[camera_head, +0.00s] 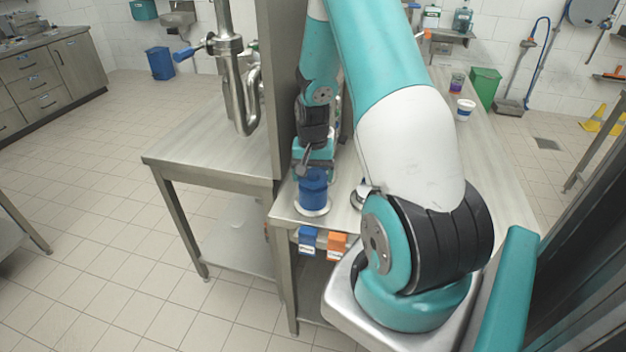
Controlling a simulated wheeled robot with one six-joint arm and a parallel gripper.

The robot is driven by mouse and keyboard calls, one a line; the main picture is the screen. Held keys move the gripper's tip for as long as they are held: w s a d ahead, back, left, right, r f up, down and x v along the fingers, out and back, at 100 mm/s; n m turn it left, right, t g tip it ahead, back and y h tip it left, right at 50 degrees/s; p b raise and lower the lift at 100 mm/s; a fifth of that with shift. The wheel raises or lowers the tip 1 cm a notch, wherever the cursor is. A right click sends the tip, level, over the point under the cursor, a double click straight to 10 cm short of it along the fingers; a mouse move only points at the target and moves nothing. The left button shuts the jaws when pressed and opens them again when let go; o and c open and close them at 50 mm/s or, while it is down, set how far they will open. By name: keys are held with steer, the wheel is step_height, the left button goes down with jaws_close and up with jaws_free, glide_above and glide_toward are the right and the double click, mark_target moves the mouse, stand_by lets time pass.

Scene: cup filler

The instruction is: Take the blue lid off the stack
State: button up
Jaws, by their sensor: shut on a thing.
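A stack of blue lids (313,193) stands upright on a round pale base (302,209) near the front left corner of the steel table. My gripper (313,172) points down at the top of this stack and is shut on a blue lid there. The gripper covers the top of the stack, so the held lid's edge is hard to make out. I cannot tell whether that lid is apart from the lids below it.
A steel post (283,90) and bent pipe (247,95) stand just left of the stack. A white cup with a blue band (465,110) stands at the table's far end.

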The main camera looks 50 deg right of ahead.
mark_target(313, 175)
step_height(313, 175, up, 18)
steer(key=b, duration=0.2)
